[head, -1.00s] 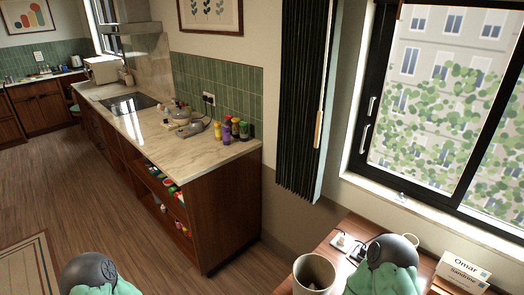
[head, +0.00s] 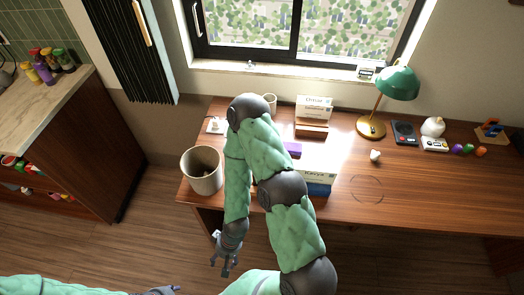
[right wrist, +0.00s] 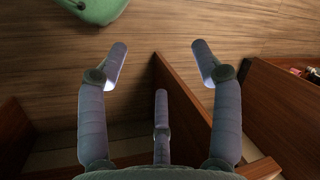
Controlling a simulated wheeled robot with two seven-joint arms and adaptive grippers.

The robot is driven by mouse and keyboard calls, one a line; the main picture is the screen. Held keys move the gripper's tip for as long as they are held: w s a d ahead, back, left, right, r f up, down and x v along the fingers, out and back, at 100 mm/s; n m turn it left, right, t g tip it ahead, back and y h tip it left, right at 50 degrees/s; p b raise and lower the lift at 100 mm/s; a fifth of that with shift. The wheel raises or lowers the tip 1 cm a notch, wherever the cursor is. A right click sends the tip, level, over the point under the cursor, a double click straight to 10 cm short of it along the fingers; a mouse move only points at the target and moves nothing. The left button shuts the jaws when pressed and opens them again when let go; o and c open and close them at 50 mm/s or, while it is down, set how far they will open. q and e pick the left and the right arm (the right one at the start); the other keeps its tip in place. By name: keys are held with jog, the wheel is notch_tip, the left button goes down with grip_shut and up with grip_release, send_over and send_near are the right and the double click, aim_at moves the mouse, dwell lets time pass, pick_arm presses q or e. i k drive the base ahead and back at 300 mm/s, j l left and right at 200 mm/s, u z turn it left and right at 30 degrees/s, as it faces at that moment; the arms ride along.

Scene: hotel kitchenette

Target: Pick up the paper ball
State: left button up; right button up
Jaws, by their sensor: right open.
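A small white crumpled lump that looks like the paper ball (head: 375,156) lies on the wooden desk (head: 430,190), right of the middle and in front of the green lamp. My right gripper (head: 225,266) hangs low in front of the desk, below and left of the ball and well apart from it. The ball is not in the right wrist view. My left gripper (head: 170,290) is at the bottom edge, partly cut off; its fingers are too small to judge.
A bin (head: 202,172) stands at the desk's left end. Name-plate boxes (head: 314,108), a mug (head: 270,103) and a purple block (head: 292,149) are near my right arm. The green lamp (head: 398,84) stands behind the ball. The desk's front right is clear.

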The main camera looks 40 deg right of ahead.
aim_at(374, 156)
jog(key=z, duration=2.65)
jog(key=u, duration=0.95)
jog(key=l+u, duration=0.35)
jog(key=k+l+u, duration=0.15)
jog(key=l+u, duration=0.15)
jog(key=k+l+u, duration=0.1)
jog(key=l+u, duration=0.25)
jog(key=l, duration=0.15)
jog(key=k+l+u, duration=0.4)
jog(key=l+u, duration=0.25)
